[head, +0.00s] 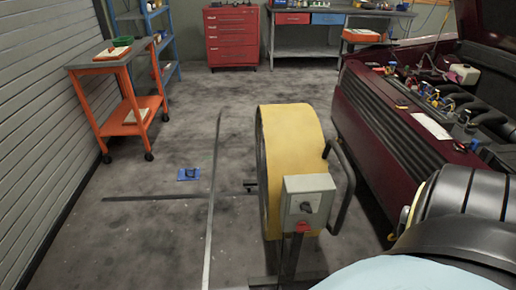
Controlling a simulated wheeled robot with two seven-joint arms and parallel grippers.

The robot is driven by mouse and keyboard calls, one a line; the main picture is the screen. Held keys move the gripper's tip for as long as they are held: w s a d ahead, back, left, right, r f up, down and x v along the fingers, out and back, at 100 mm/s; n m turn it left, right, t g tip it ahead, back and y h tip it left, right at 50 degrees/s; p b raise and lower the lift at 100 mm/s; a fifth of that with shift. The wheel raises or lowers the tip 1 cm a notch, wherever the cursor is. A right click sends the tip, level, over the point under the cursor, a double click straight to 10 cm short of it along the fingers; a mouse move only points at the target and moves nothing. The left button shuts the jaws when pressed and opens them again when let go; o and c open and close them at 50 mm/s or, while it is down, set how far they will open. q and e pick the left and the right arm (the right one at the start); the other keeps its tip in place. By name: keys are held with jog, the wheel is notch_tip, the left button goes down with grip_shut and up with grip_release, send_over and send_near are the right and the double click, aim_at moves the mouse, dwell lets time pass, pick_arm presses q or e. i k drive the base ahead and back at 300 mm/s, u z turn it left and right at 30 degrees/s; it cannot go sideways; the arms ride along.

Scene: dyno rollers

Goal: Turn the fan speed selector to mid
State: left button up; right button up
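A yellow drum-shaped fan (290,130) stands upright on the floor in the middle of the head view. A grey control box (318,190) is mounted on its near side. A small dark selector knob (306,207) sits on the face of the box; its exact setting is too small to read. Neither gripper shows in this view.
A dark red car (400,140) with its hood open stands close on the right. An orange cart (125,100) is at the left by the wall. A small blue object (188,174) lies on the floor. The floor left of the fan is mostly clear.

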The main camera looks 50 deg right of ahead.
aim_at(305, 207)
jog(key=u, duration=0.85)
jog(key=k, duration=0.1)
jog(key=z, duration=5.35)
jog(key=k, duration=0.8)
jog(key=u, duration=1.6)
